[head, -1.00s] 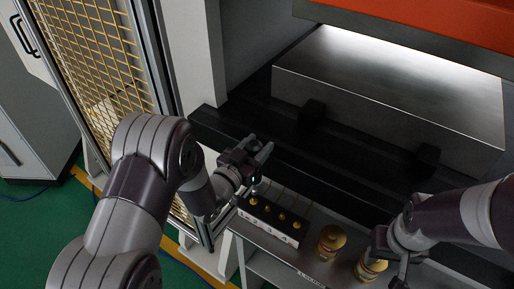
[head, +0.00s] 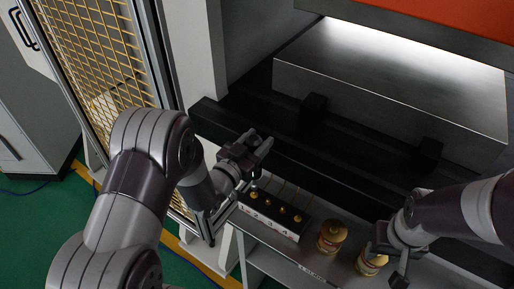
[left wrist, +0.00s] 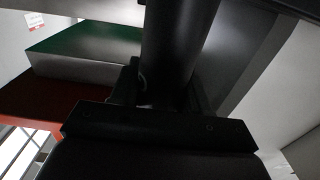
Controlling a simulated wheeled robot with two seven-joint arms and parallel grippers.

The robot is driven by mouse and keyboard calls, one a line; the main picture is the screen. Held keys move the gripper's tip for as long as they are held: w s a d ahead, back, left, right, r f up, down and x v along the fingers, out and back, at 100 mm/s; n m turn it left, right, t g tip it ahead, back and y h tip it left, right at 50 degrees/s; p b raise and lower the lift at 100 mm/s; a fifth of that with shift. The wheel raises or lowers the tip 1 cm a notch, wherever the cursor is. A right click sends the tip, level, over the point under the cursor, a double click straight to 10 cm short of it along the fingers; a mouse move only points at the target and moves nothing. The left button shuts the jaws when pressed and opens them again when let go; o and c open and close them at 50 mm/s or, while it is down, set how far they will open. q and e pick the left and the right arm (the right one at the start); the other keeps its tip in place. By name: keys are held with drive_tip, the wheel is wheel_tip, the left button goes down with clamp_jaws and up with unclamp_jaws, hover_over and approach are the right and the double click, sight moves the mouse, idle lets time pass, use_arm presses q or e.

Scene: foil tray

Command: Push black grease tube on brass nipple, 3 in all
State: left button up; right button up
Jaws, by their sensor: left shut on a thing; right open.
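A black block (head: 276,214) with a white number strip carries a row of several small brass nipples (head: 269,203) on the grey shelf. My left gripper (head: 260,153) is above the block's left end. In the left wrist view it is shut on a dark cylinder (left wrist: 180,45), which looks like the black grease tube. In the head view the tube is mostly hidden by the gripper, and I cannot tell whether it touches a nipple. My right gripper (head: 388,262) is open, low at the right, by a brass-topped jar.
Two brass-topped jars (head: 331,236) and (head: 368,265) stand right of the block. A black ledge (head: 300,150) and a large steel slab (head: 390,95) lie behind. A yellow mesh guard (head: 100,65) stands at the left.

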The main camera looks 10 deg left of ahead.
use_arm(q)
drive_tip(key=shift+f, duration=0.3)
drive_tip(key=shift+s+f+b, duration=0.1)
drive_tip(key=shift+f+b, duration=1.2)
idle(0.6)
wheel_tip(320, 180, up, 5)
drive_tip(key=p, duration=0.4)
drive_tip(key=shift+r, duration=0.15)
idle(0.9)
